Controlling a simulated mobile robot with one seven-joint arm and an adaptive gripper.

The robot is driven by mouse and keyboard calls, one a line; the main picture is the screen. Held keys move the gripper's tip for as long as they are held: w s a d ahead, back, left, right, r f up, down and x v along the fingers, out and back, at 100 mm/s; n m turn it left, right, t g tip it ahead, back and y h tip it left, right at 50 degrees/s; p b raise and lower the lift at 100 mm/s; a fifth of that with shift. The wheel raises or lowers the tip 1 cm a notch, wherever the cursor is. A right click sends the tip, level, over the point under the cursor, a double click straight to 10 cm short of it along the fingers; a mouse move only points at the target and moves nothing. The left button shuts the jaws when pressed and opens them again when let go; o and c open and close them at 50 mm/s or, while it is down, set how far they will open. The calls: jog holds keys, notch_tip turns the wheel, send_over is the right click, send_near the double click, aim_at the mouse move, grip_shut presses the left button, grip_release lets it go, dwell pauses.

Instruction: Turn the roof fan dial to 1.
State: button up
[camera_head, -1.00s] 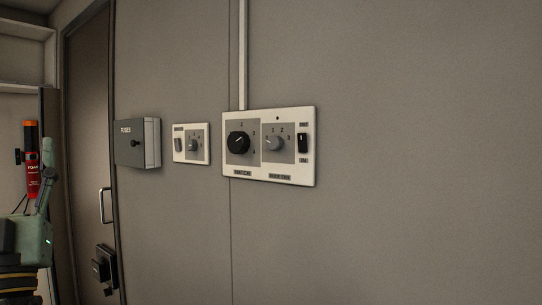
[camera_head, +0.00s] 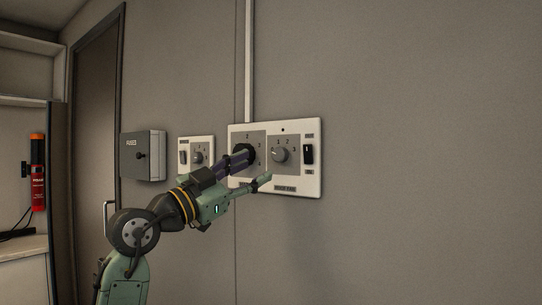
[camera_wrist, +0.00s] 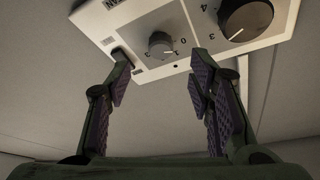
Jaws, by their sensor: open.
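The roof fan dial (camera_head: 279,155) is a small grey knob on the right half of a white wall panel (camera_head: 316,185), above a label that seems to read ROOF FAN. Numbers surround it; its pointer seems to face 0, but the mark is small. The dial also shows in the wrist view (camera_wrist: 160,44), upside down and ahead of the fingers. My gripper (camera_head: 254,168) is open in front of the panel, and in the wrist view its fingers (camera_wrist: 160,62) stand apart on either side of the dial. Nothing is between them, and no contact with the dial is visible.
A larger black knob (camera_head: 249,150) sits left of the dial, partly hidden by my finger. A black rocker switch (camera_head: 309,154) is to its right. A smaller switch panel (camera_head: 186,141) and a grey box (camera_head: 140,155) are farther left. The wall at right is bare.

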aim_at(277, 156)
jog(key=p+x, duration=0.1)
jog(key=x, duration=0.5)
jog(key=shift+w+d+r+p, duration=0.15)
jog(key=shift+w+p, duration=0.05)
jog(key=shift+p, duration=0.15)
grip_shut()
